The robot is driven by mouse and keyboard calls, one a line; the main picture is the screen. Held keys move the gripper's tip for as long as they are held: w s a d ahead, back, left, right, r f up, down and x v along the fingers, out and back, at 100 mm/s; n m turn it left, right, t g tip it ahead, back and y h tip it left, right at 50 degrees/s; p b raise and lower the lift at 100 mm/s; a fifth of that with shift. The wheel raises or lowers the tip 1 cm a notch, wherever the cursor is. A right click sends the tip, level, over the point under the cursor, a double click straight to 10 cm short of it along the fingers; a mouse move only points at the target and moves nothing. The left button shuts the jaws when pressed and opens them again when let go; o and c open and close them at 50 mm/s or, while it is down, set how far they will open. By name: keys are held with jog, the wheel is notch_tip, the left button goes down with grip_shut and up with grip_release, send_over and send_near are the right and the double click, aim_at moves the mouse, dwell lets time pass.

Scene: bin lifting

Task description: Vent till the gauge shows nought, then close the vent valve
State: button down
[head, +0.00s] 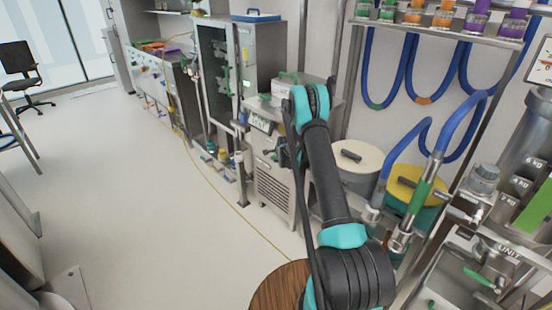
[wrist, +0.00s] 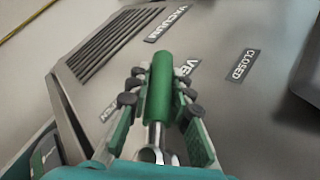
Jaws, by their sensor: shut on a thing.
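In the wrist view, a green cylindrical valve handle (wrist: 158,90) with a bright metal stem (wrist: 153,140) stands between the fingers of my gripper (wrist: 160,84), which is shut on it. The handle partly covers a label that seems to read VENT (wrist: 187,66). A CLOSED label (wrist: 243,64) is to its right; a label at its left (wrist: 108,110) is mostly hidden by a finger. In the head view my gripper (head: 284,152) is at the grey cabinet (head: 283,188), largely hidden by my arm. No gauge needle for this valve can be read.
A label reading VACUUM (wrist: 166,23) and a slotted grille (wrist: 110,45) are on the panel. In the head view, lidded drums (head: 357,157) and a rack with blue hoses (head: 409,70) stand right of the cabinet. The floor (head: 130,185) at left is mostly clear, with a yellow line across it.

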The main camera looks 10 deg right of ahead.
jog(key=c, duration=1.3)
grip_release()
jog(key=shift+c, duration=0.2)
jog(key=shift+r, duration=0.1)
jog(key=v, duration=1.2)
